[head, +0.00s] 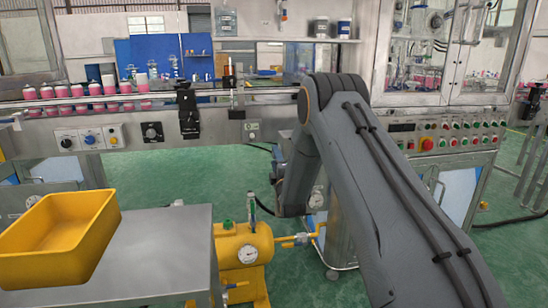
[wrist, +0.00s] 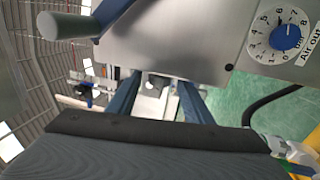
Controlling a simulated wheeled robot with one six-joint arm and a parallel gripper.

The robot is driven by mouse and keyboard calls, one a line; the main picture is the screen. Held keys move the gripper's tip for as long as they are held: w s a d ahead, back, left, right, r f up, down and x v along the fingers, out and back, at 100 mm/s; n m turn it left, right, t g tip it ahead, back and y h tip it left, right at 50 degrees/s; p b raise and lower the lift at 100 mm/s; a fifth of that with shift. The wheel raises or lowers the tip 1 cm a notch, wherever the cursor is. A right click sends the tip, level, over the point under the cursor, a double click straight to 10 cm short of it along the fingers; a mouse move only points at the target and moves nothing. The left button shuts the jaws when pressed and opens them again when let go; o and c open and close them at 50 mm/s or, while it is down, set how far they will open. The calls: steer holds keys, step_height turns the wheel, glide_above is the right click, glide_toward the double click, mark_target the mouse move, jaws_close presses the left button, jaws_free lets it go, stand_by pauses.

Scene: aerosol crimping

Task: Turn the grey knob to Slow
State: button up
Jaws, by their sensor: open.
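I cannot single out the grey knob for certain. In the head view my arm hides the gripper.
In the wrist view a dial with a blue knob (wrist: 285,37) is on a metal panel, and a grey cylindrical handle (wrist: 69,25) juts out. In the head view a yellow bin (head: 62,235) stands on a metal table, beside a yellow tank (head: 240,245).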

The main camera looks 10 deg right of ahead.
steer(key=shift+x, duration=1.35)
steer(key=c, duration=1.1)
steer(key=shift+o, duration=0.2)
